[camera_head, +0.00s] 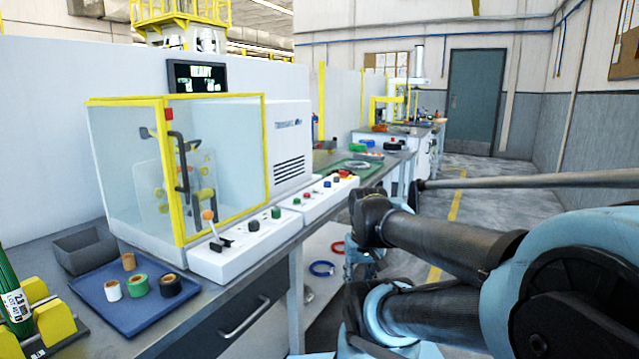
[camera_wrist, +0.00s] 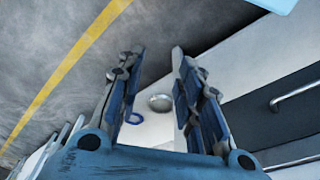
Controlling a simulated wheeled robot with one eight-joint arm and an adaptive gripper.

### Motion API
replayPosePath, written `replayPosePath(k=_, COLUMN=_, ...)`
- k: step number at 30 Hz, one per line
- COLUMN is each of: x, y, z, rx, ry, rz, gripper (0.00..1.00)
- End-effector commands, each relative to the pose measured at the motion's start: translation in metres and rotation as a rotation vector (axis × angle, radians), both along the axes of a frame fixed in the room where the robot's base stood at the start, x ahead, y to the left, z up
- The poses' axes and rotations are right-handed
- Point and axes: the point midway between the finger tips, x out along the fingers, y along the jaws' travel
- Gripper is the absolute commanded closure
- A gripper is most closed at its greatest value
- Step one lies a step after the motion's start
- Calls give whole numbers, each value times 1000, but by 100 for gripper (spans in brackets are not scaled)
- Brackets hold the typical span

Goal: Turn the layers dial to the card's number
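A white control panel (camera_head: 235,250) along the front of the wrapping machine carries an orange-topped lever (camera_head: 209,216), a black knob (camera_head: 253,225) and a green knob (camera_head: 276,212). A second panel to its right carries a red button (camera_head: 306,196) and a dark blue knob (camera_head: 327,184). I cannot read which knob is the layers dial. A white label (camera_head: 15,303) on a green coil shows small print, seemingly "2.8"; I cannot tell whether it is the card. My gripper (camera_wrist: 158,50) is open and empty, its fingers apart above the floor beside the bench, away from the panels.
The machine has a yellow-framed clear guard (camera_head: 215,165) and a display (camera_head: 197,76) that seems to read READY. A blue tray (camera_head: 125,315) with several small rolls and a grey bin (camera_head: 85,250) sit on the bench. A drawer handle (camera_head: 245,318) juts out. A blue ring (camera_head: 321,268) lies below.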

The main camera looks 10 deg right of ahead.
Motion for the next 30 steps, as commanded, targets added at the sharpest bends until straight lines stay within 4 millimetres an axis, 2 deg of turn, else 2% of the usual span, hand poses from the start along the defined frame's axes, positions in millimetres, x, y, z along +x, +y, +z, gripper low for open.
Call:
replayPosePath(k=4, x=0, y=0, z=0, rx=0, ry=0, rz=0, gripper=67)
replayPosePath(k=5, x=0, y=0, z=0, rx=0, ry=0, rz=0, gripper=64)
replayPosePath(k=6, x=0, y=0, z=0, rx=0, ry=0, rz=0, gripper=55)
replayPosePath(k=7, x=-4, y=0, z=3, rx=0, ry=-6, rz=0, gripper=52)
replayPosePath(k=11, x=0, y=0, z=18, rx=1, ry=-8, rz=-5, gripper=52)
replayPosePath(k=17, x=40, y=3, z=71, rx=4, ry=8, rz=-27, gripper=52)
replayPosePath(k=24, x=105, y=2, z=140, rx=7, ry=33, rz=-64, gripper=52)
replayPosePath(k=30, x=163, y=2, z=189, rx=9, ry=55, rz=-93, gripper=52)
